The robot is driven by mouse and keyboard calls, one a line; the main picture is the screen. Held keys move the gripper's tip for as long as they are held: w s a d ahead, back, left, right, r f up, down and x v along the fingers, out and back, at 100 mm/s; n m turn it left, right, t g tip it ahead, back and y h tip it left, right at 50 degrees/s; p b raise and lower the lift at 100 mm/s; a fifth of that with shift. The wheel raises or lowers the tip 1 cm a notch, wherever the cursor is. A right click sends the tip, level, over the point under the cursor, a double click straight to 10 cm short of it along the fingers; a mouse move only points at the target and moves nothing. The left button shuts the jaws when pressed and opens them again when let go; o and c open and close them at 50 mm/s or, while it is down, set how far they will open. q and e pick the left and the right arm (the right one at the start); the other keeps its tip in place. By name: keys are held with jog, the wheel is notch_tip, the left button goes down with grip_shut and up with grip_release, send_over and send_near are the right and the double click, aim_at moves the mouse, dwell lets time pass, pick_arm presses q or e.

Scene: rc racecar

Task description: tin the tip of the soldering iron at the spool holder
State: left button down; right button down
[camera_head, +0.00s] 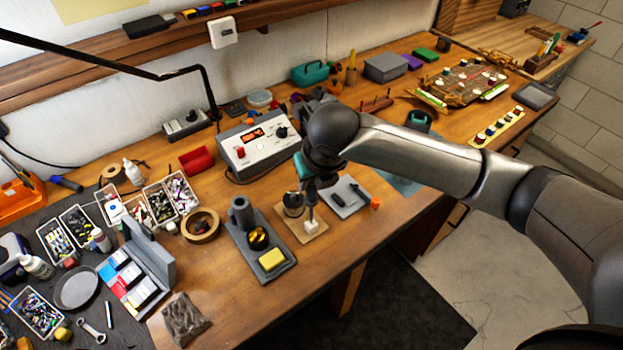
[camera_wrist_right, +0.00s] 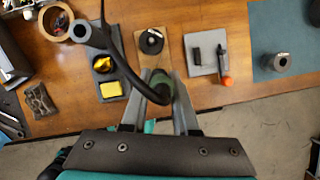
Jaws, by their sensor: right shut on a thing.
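My right gripper (camera_head: 311,190) hangs over the spool holder (camera_head: 289,223), a tan board with a dark round spool. In the right wrist view my right gripper (camera_wrist_right: 158,98) is shut on the soldering iron (camera_wrist_right: 160,84), seen nearly end-on as a dark, greenish handle with a black cable. The spool holder (camera_wrist_right: 146,62) lies beyond the fingers there, its dark spool (camera_wrist_right: 151,41) uncovered. A small pale block (camera_head: 312,227) is at the board's front, just under the gripper. The iron's tip is hidden, so I cannot tell whether it touches anything. My left gripper is out of view.
Left of the spool holder is a grey iron stand (camera_head: 243,243) with an upright tube, brass wool and a yellow sponge (camera_head: 272,259). The soldering station (camera_head: 258,147) stands behind. A light grey plate (camera_head: 346,205) with dark items lies to the right, beside an orange piece (camera_head: 375,203).

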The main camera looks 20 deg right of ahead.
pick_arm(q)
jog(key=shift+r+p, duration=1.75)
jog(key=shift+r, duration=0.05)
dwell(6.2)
